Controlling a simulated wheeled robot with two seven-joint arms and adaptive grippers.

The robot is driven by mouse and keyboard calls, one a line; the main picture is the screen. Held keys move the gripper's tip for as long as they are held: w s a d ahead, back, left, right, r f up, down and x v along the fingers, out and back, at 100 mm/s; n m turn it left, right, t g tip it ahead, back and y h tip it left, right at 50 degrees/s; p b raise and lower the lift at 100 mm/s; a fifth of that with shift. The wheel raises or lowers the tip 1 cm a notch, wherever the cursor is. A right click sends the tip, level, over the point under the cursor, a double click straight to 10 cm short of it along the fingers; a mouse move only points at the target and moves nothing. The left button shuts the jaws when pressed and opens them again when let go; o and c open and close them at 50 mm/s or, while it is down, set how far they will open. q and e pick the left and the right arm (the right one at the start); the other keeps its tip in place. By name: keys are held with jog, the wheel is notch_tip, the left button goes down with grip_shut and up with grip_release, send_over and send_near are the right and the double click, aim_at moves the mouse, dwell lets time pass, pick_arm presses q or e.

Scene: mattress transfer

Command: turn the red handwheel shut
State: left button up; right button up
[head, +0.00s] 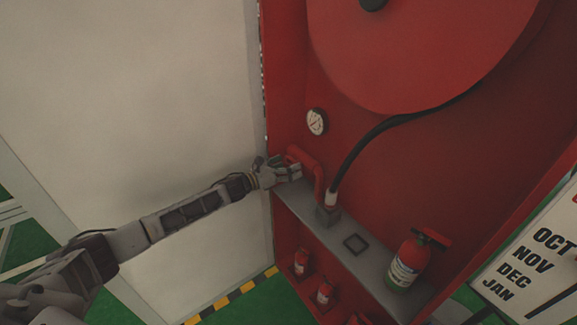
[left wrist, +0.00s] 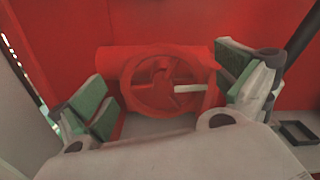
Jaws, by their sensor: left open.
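The red handwheel (left wrist: 164,82) shows in the left wrist view, a spoked ring in front of a red pipe. In the head view the wheel itself is hidden behind my left gripper (head: 287,172), and the red pipe (head: 306,164) shows just beyond it. In the left wrist view my left gripper (left wrist: 172,98) is open, with its green-padded fingers on either side of the wheel. I see a gap between the wheel and the left finger; whether the right finger touches it I cannot tell. My right gripper is in neither view.
The pipe stands on a grey shelf (head: 305,212) inside a red cabinet. A black hose (head: 352,160) rises from a fitting beside it to a big red reel (head: 420,50). A gauge (head: 317,121) is above. A red extinguisher (head: 406,262) stands right on the shelf. A pale panel (head: 130,110) is left.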

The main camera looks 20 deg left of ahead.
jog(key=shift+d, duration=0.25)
pick_arm(q)
jog(key=shift+c, duration=0.7)
jog(key=c, duration=0.8)
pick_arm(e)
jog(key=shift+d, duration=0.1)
